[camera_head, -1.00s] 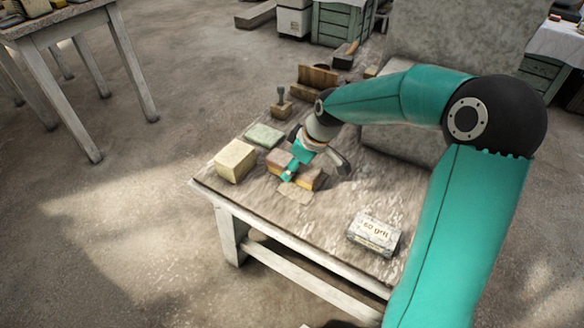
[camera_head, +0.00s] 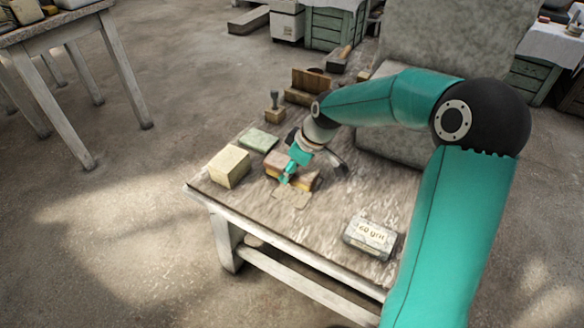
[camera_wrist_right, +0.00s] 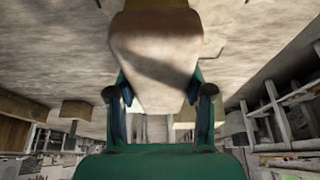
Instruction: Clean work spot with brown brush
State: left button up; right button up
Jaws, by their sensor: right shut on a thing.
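My right gripper (camera_head: 291,168) comes down from the right over the worktable (camera_head: 330,215). It is shut on the brown brush (camera_head: 305,181), a brown block with a paler lower part. In the right wrist view the held brush (camera_wrist_right: 155,65) fills the space between the two fingers. A pale tan patch, the work spot (camera_head: 291,198), lies on the tabletop just in front of the brush. The brush sits low at its far edge; I cannot tell whether it touches the surface. My left gripper is not in view.
A cream block (camera_head: 229,167) and a green pad (camera_head: 258,140) lie left of the gripper. A grey box marked 60 grit (camera_head: 370,238) lies at the front right. A wooden stamp (camera_head: 275,112) and a wooden holder (camera_head: 310,84) stand behind. A large grey stone block (camera_head: 435,45) stands at the back right.

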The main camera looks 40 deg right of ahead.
jog(key=shift+f+b, duration=0.3)
jog(key=shift+f, duration=0.1)
jog(key=shift+s, duration=0.1)
jog(key=shift+s+d+b, duration=0.15)
jog(key=shift+s+b, duration=0.1)
jog(key=shift+s, duration=0.25)
jog(key=shift+s+d+b, duration=0.15)
jog(key=shift+s+b, duration=0.05)
jog(key=shift+s, duration=0.3)
jog(key=shift+w+r, duration=0.1)
jog(key=shift+w, duration=0.05)
jog(key=shift+w+a+r+p, duration=0.1)
jog(key=shift+w+a+p, duration=0.1)
jog(key=shift+w, duration=0.15)
jog(key=shift+w+a+p, duration=0.1)
jog(key=shift+w+p, duration=0.1)
jog(key=shift+w, duration=0.15)
jog(key=shift+w+a+p, duration=0.25)
jog(key=shift+w+p, duration=0.15)
jog(key=shift+w, duration=0.75)
jog(key=shift+w+a+f, duration=0.1)
jog(key=shift+w+f, duration=0.1)
jog(key=shift+s, duration=0.1)
